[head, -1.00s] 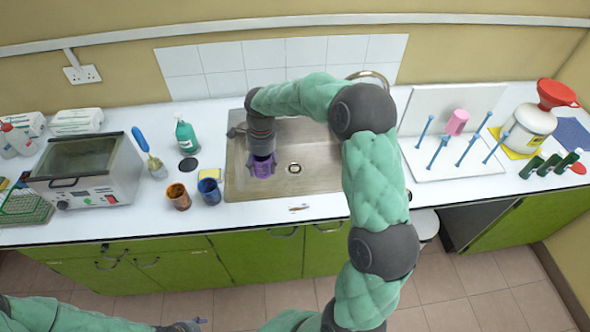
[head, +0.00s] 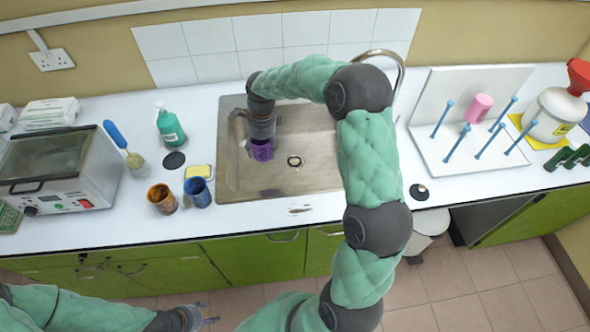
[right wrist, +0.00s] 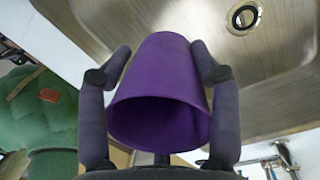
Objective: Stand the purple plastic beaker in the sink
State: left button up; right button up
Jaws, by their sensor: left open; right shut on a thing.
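The purple plastic beaker (head: 262,150) is in my right gripper, over the left part of the steel sink (head: 310,180) in the head view. In the right wrist view the beaker (right wrist: 160,90) sits between the two fingers of my right gripper (right wrist: 162,75), which are shut on its sides. Its wide mouth faces the wrist camera. Whether its base touches the sink floor I cannot tell. The sink drain (right wrist: 243,17) shows beyond it. My left gripper (head: 207,314) is open and empty, low in front of the green cabinets.
A drying rack (head: 470,150) with a pink beaker (head: 479,107) stands to the right.

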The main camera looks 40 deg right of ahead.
jog(key=shift+w+d+f+b, duration=0.1)
jog(key=shift+f+b, duration=2.7)
jog(key=shift+f, duration=2.95)
jog(key=shift+w+f+b, duration=0.1)
jog(key=shift+f+b, duration=2.65)
jog(key=shift+f, duration=3)
jog(key=shift+f, duration=0.1)
jog(key=o, duration=1.1)
jog(key=shift+c, duration=0.2)
notch_tip(320, 180, up, 12)
jog(key=d+p, duration=0.1)
jog(key=p, duration=0.3)
jog(key=shift+s+d, duration=0.1)
jog(key=shift+d, duration=0.05)
jog(key=shift+p, duration=0.35)
